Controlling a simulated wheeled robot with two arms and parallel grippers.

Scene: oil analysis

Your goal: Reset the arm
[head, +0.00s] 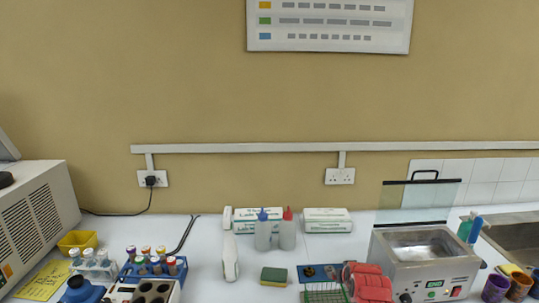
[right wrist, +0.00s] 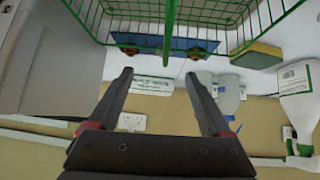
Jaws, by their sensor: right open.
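My right gripper (right wrist: 158,75) shows in the right wrist view, its two dark fingers spread apart with nothing between them. A green wire basket (right wrist: 180,42) fills the top of that view, beyond the fingertips; I see no contact. The wrist picture is upside down, with the wall at the bottom. In the head view the basket (head: 325,294) is at the bottom edge, beside a red ribbed object (head: 367,282) that I cannot identify for certain. My left gripper is in neither view.
A metal bath (head: 425,262) with a raised glass lid stands right of the basket. Two bottles (head: 275,234), a wash bottle (head: 230,258), a sponge (head: 274,276) and a blue tray (head: 318,272) are nearby. A tube rack (head: 153,270) stands left. Some counter around the wash bottle is clear.

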